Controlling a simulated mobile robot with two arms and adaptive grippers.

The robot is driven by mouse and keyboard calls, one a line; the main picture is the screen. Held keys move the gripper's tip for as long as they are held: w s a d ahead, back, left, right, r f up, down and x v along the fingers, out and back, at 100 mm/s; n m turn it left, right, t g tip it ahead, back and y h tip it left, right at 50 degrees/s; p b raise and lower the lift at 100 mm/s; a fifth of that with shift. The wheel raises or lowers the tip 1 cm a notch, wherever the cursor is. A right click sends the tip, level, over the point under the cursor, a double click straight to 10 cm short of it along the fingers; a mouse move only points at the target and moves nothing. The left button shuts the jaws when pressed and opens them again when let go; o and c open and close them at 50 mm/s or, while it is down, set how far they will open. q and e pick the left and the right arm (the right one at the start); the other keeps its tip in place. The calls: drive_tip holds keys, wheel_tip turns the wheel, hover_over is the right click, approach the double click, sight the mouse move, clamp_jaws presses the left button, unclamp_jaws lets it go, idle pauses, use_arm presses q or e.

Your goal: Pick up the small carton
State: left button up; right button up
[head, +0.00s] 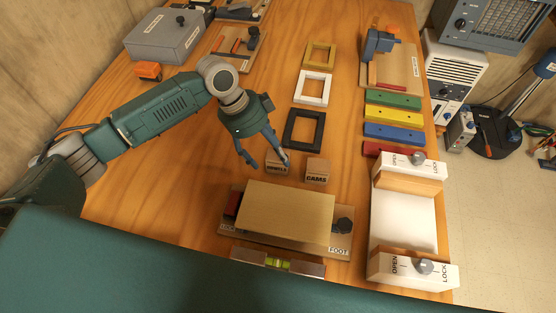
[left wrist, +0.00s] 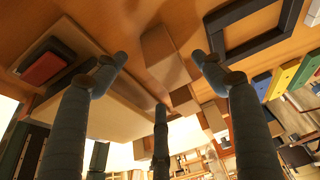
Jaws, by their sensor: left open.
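Two small brown cartons stand side by side on the wooden bench in the head view. The left one (head: 277,165) has a label partly hidden by my gripper; the right one (head: 317,171) reads CAMS. My left gripper (head: 268,163) is open, its fingers reaching down around the left carton. In the left wrist view that carton (left wrist: 160,50) shows between the spread fingers, with no clear contact, and the CAMS carton (left wrist: 184,100) lies beyond it. My right gripper is not in view.
A long tan block (head: 285,210) on a FOOT-labelled board lies just in front of the cartons. A black frame (head: 303,113) lies behind them. A white fixture with OPEN/LOCK knobs (head: 403,222) stands at the right. Bare bench shows left of the cartons.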

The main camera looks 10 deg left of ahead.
sight(273, 156)
use_arm(q)
drive_tip(key=x, duration=0.4)
drive_tip(key=shift+w+a, duration=0.1)
drive_tip(key=shift+w, duration=0.05)
drive_tip(key=c, duration=1.3)
drive_tip(key=shift+c, duration=0.2)
